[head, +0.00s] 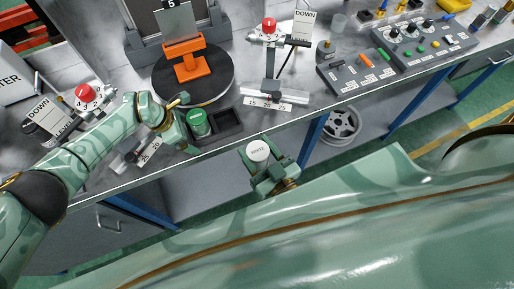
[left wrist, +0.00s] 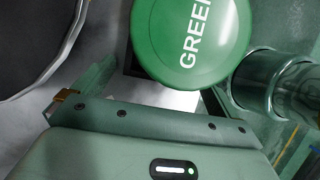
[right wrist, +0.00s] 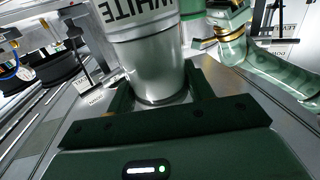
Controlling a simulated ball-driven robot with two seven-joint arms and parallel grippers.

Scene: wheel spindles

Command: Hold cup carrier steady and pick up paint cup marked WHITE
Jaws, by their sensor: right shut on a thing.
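The paint cup marked WHITE (head: 258,150) has a white lid and a silvery body. My right gripper (head: 268,172) is shut on it and holds it upright, away from the carrier and in front of the table's edge. The cup fills the upper middle of the right wrist view (right wrist: 148,62). The dark cup carrier (head: 229,126) sits near the table's front edge. The green cup (head: 198,122) stands at its left end, and the carrier's right part looks empty. My left gripper (head: 178,122) is beside the green cup, its fingers apart in the left wrist view (left wrist: 145,100). The GREEN lid (left wrist: 193,38) lies beyond them.
A black turntable (head: 222,86) with an orange stand (head: 190,66) is behind the carrier. Red-knobbed fixtures stand left (head: 86,91) and right (head: 269,26). Grey control boxes (head: 361,72) are at the right. A wheel rim (head: 341,124) lies below the table's front edge.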

